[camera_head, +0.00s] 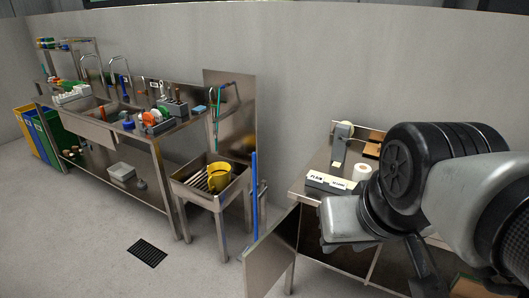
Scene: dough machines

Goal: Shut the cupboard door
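The cupboard door (270,262) is a brownish metal panel standing open at the lower middle, swung out from the front of the steel cupboard (312,247). Its lower edge runs out of the picture. My arm comes in from the right and covers much of the cupboard and its worktop. The pale grey end of the arm, my gripper (343,222), is in front of the worktop, to the right of the door. It appears apart from the door. Its fingers cannot be made out, so I cannot tell if it is open or shut.
Labelled boxes (327,182) and a white roll (362,172) stand on the worktop. To the left are a steel stand with a yellow bucket (219,176), a blue pole (254,190) and a long sink bench (97,129). The floor left of the door is clear around a drain grate (147,252).

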